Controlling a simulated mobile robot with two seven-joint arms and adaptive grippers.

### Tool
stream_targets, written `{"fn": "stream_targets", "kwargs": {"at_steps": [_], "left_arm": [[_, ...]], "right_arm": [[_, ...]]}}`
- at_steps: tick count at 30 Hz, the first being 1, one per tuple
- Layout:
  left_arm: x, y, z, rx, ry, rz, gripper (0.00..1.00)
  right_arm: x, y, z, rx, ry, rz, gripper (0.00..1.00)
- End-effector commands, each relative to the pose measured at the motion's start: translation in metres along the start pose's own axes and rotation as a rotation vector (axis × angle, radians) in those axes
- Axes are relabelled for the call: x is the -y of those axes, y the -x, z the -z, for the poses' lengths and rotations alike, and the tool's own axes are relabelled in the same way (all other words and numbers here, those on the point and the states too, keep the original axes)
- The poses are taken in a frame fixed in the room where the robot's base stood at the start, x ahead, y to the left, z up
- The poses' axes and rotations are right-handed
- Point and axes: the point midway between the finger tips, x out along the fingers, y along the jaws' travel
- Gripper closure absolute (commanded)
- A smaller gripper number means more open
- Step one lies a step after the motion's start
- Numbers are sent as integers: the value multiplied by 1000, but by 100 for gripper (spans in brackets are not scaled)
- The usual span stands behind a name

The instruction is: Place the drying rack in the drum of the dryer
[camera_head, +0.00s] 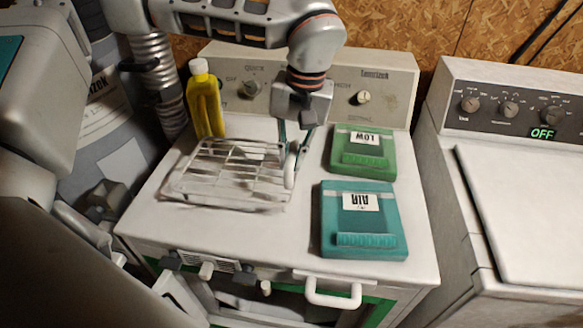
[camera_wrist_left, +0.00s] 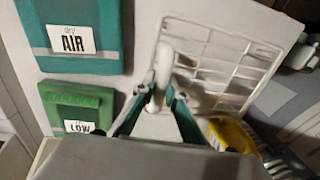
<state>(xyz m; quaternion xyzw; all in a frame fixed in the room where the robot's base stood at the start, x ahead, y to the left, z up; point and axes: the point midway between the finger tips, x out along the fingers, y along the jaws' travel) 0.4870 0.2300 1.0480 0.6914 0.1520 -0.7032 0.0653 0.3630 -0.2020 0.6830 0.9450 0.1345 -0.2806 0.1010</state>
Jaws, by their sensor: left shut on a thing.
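The drying rack (camera_head: 225,172) is a white wire grid lying on top of the white dryer (camera_head: 240,228), left of centre in the head view. It also shows in the left wrist view (camera_wrist_left: 225,70). My left gripper (camera_head: 291,160) reaches down from above at the rack's right end. Its teal-lined fingers are shut on the rack's white curved end bar, seen closely in the wrist view (camera_wrist_left: 157,92). At the bottom of the head view, the dryer's front shows a white handle (camera_head: 333,292) and a dark, green-edged opening. The drum cannot be made out. My right gripper is not identifiable.
A yellow bottle (camera_head: 206,100) stands behind the rack's left side. A green box (camera_head: 362,166) and a teal box (camera_head: 362,245) lie right of the rack. A second white machine (camera_head: 530,190) stands at the right. The control panel (camera_head: 395,78) bounds the dryer top behind.

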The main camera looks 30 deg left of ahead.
Motion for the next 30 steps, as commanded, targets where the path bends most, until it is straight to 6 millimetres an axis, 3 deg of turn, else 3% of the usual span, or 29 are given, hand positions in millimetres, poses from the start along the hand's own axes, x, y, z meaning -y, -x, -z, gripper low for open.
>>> {"fn": "stream_targets", "kwargs": {"at_steps": [8,14,15,16,26,30], "left_arm": [[-4,-34,-1,3,0,1,100],[-4,-34,0,2,1,1,100],[-4,-35,-1,2,0,1,77],[-4,-35,-1,2,0,1,71],[-4,-34,0,2,0,1,71],[-4,-25,1,-2,0,-1,71]], "right_arm": [[-1,0,4,-7,0,-2,58],[-1,0,4,-7,0,-2,58],[-1,0,4,-7,0,-2,58],[-1,0,4,-7,0,-2,58],[0,0,1,-3,0,-1,58],[0,0,0,-1,0,0,58]]}}
